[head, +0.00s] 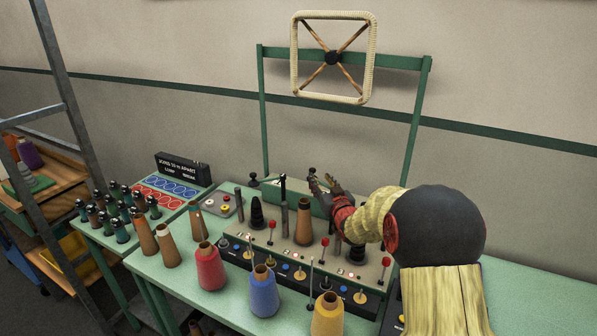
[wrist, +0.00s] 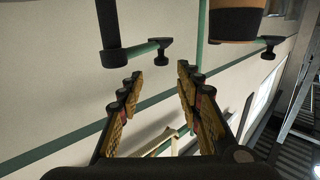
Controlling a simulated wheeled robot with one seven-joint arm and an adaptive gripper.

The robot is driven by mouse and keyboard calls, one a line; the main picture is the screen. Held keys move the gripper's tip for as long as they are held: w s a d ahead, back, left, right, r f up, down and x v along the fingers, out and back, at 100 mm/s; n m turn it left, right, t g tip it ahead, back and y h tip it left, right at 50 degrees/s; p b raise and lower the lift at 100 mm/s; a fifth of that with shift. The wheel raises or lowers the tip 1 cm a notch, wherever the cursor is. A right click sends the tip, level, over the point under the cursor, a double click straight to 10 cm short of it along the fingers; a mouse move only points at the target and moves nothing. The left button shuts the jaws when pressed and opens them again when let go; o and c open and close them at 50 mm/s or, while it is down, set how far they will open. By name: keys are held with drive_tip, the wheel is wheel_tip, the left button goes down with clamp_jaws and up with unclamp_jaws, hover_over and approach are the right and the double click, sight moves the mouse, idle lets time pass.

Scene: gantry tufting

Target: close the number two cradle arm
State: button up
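My gripper (head: 324,187) is at the middle right of the machine bed in the head view, above the spool posts. In the wrist view its two dark and yellow fingers (wrist: 160,80) are apart with nothing between them. Two cradle arms show in the wrist view. One green arm with a black knob (wrist: 164,49) sticks out from a dark post left of centre, just beyond the fingertips. Another green arm with a black knob (wrist: 268,47) is at the upper right, beside a tan and black cone (wrist: 236,24). I cannot read which arm is number two.
Red (head: 209,268), blue (head: 264,293) and yellow (head: 328,318) cones stand along the front. A control panel with red-topped levers (head: 271,226) lies behind them. A green gantry (head: 418,110) carries a square yarn-wrapped frame (head: 298,60). The bench at right is clear.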

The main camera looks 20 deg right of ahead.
sight(313, 171)
drive_tip(key=w, duration=0.6)
drive_tip(key=w+b, duration=0.1)
drive_tip(key=w, duration=0.1)
drive_tip(key=shift+w+d+f, duration=0.15)
drive_tip(key=shift+w+f, duration=0.15)
drive_tip(key=shift+w, duration=0.1)
drive_tip(key=shift+c, duration=0.2)
drive_tip(key=c, duration=0.8)
clamp_jaws()
